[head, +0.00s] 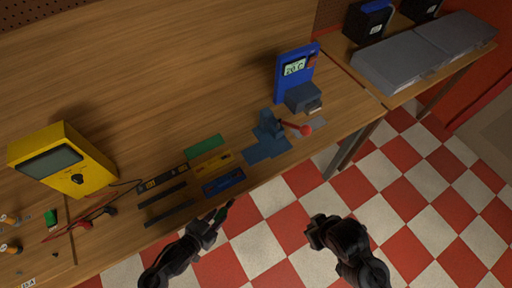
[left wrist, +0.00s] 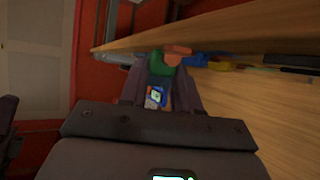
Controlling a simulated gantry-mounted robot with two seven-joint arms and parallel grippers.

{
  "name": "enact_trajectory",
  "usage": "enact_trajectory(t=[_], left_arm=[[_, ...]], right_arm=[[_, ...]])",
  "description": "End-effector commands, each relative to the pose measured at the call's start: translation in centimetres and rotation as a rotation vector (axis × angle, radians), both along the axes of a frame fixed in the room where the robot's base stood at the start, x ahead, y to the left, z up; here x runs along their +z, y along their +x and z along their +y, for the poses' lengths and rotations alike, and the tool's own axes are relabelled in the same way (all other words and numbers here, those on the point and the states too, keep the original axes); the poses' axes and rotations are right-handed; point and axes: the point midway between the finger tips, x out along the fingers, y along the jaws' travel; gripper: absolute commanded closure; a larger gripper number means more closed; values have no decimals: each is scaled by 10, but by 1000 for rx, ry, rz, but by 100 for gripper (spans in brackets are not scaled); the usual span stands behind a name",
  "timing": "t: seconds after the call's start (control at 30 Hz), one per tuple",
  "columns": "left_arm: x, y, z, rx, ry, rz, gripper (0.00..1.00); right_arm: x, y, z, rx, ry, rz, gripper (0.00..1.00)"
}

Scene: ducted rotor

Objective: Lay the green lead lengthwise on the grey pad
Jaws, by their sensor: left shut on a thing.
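My left gripper (head: 218,216) is shut on a small dark green piece (head: 222,212) just off the front edge of the bench. In the left wrist view the green piece (left wrist: 160,66) sits between the fingertips, with an orange part beside it. Its full length is hidden. A small flat grey patch (head: 318,123) lies right of the blue clamp-like fixture (head: 267,128) with a red knob; I cannot tell if it is the grey pad. My right gripper (head: 318,230) hangs over the floor, apart from the bench, its jaw state unclear.
Green, yellow and blue blocks (head: 223,183) and dark bars (head: 165,195) lie near the front edge. A yellow meter (head: 62,158) with leads stands left; a blue meter (head: 295,72) stands behind the fixture. Large grey slabs (head: 390,62) lie on the right table. The bench back is clear.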

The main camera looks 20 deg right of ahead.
Motion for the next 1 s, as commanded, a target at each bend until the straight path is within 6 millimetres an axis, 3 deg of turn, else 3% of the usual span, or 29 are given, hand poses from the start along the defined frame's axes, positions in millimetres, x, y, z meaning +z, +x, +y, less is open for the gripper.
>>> enact_trajectory(t=[0.13,0.4,1.0], left_arm=[[-11,11,7,-75,3,-4,100],[6,39,13,-74,1,-5,100],[7,46,8,-69,0,-3,100]], right_arm=[[0,0,0,-1,1,0,100],[0,0,0,0,0,0,100],[-7,0,-1,6,-7,0,100]])
